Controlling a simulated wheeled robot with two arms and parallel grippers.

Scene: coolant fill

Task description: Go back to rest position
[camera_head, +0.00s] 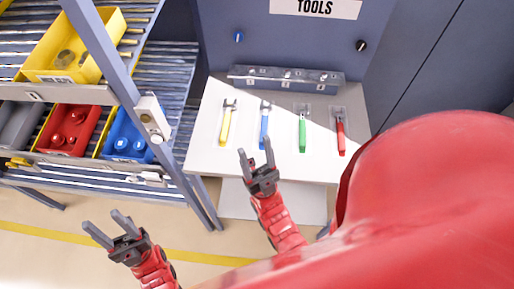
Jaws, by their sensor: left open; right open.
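My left gripper (112,230) is at the lower left of the head view, over the floor. Its two fingers are apart and nothing is between them. My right gripper (256,155) is near the middle, over the front part of the white tool table (205,158). Its fingers are also apart and it looks empty. Its fingertips show just below the blue-handled tool (264,125); I cannot tell how high above the table they are.
A yellow tool (226,124), a green tool (302,132) and a red tool (340,137) lie on the table. A rack at left holds a yellow bin (35,62), a red bin (45,138) and a blue bin (112,128). The rack's post (110,75) stands left of the table.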

